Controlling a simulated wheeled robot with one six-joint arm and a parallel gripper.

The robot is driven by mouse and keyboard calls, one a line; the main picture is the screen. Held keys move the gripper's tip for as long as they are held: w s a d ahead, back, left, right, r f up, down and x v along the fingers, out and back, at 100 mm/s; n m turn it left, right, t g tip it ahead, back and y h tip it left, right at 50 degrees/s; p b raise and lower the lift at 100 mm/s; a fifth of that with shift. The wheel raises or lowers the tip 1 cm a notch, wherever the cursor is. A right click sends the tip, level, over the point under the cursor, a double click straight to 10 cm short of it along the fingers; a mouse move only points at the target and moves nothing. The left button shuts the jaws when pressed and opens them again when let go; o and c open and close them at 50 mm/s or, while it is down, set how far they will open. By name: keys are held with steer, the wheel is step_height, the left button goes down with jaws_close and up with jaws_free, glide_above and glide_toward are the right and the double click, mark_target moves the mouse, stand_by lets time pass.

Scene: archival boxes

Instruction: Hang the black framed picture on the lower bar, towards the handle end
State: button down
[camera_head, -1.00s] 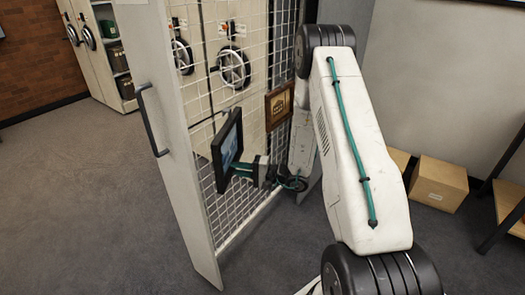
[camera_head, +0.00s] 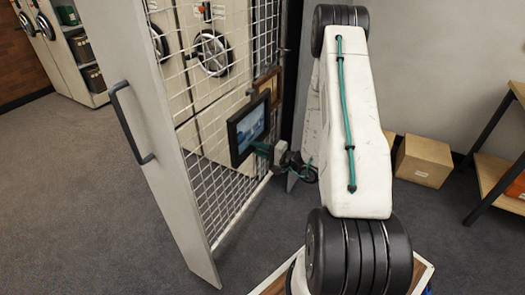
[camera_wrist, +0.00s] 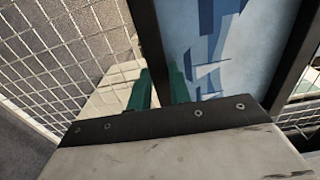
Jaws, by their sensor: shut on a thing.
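The black framed picture (camera_head: 247,128), with a blue image, is held upright in front of the wire mesh screen (camera_head: 213,177). My gripper (camera_head: 264,148) is shut on its frame from the right. In the wrist view my green fingers (camera_wrist: 160,90) pinch the black frame side (camera_wrist: 148,45), with the blue and white image (camera_wrist: 215,50) to its right. The screen's dark handle (camera_head: 125,122) is on its near white end panel (camera_head: 165,120), left of the picture. I cannot make out the lower bar, or whether the frame touches the mesh.
A brown framed picture (camera_head: 268,83) hangs on the mesh just behind the black one, partly covered by it. A cardboard box (camera_head: 423,160) and a shelf (camera_head: 498,178) stand at the right. The floor (camera_head: 75,200) left of the screen is clear.

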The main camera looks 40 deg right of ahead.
steer(key=shift+x, duration=3.1)
steer(key=shift+w+a+f, duration=0.1)
steer(key=shift+w+a, duration=0.15)
steer(key=shift+w, duration=0.35)
steer(key=shift+x, duration=1.05)
steer(key=shift+w+a, duration=0.2)
steer(key=shift+w, duration=0.5)
steer(key=shift+w+a+r, duration=0.15)
steer(key=shift+w+r, duration=0.1)
steer(key=shift+w, duration=0.55)
steer(key=shift+f, duration=0.25)
steer(key=shift+s+a+f, duration=0.1)
steer(key=shift+s+f, duration=0.05)
steer(key=shift+f, duration=0.65)
steer(key=shift+s, duration=0.15)
steer(key=shift+f, duration=1)
